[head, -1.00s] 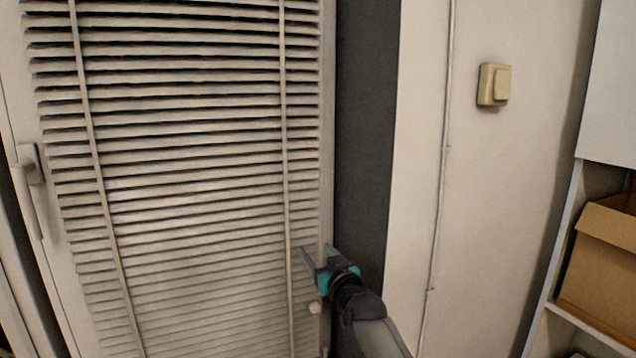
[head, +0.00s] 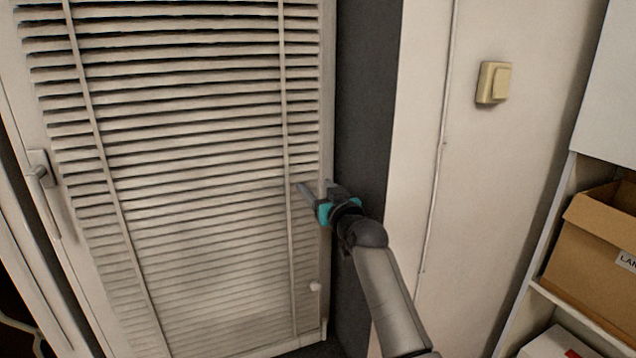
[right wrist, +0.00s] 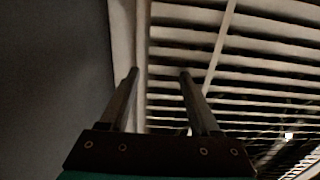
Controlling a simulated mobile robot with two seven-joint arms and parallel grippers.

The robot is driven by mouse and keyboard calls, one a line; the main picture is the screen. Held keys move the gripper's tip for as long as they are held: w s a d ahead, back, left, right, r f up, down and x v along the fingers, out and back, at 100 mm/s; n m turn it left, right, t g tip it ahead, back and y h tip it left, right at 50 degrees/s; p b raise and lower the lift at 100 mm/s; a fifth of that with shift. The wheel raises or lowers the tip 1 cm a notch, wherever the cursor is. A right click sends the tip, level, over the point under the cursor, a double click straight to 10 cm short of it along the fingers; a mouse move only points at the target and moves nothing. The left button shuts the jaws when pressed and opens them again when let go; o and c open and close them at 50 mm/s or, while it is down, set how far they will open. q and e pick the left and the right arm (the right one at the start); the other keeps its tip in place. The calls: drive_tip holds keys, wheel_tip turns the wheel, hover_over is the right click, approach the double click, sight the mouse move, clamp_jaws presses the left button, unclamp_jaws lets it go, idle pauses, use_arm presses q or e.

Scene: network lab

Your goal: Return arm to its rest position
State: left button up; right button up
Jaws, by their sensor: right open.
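My right gripper (head: 316,188) is raised in front of the right edge of the window blinds (head: 200,180) in the head view. In the right wrist view its two fingers (right wrist: 158,76) stand apart with nothing between them, so it is open and empty. Behind the fingers there are the blinds (right wrist: 240,50) and the pale window frame. My right arm reaches up from the bottom of the head view. My left gripper does not show in any view.
A light switch (head: 493,82) is on the pale wall to the right. A shelf with a cardboard box (head: 590,255) stands at the far right. A window handle (head: 40,172) is at the left. A dark wall strip (head: 362,110) runs beside the blinds.

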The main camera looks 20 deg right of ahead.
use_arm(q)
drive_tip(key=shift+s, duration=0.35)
